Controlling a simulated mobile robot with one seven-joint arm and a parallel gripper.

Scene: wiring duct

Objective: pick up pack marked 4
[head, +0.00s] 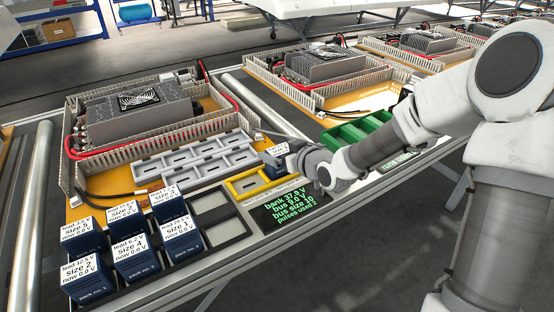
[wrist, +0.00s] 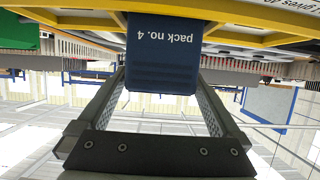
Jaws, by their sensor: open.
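Pack no. 4 (wrist: 163,50), a dark blue block with white lettering, shows upside down at the top middle of the wrist view. In the head view a pack with a white label on top (head: 274,154) stands at the yellow-edged holder, partly covered by my gripper (head: 287,156). In the wrist view my gripper (wrist: 161,82) is open, one finger on each side of the pack's near end. A gap shows beside the fingers; I cannot tell how deep the pack sits between them.
Several other blue packs (head: 125,245) stand in a rack at left, with empty slots (head: 213,198) beside them. A grey slotted tray (head: 195,160) lies behind. A dark display (head: 290,208) is in front of the yellow holder (head: 250,185). A green bin (head: 355,135) stands at right.

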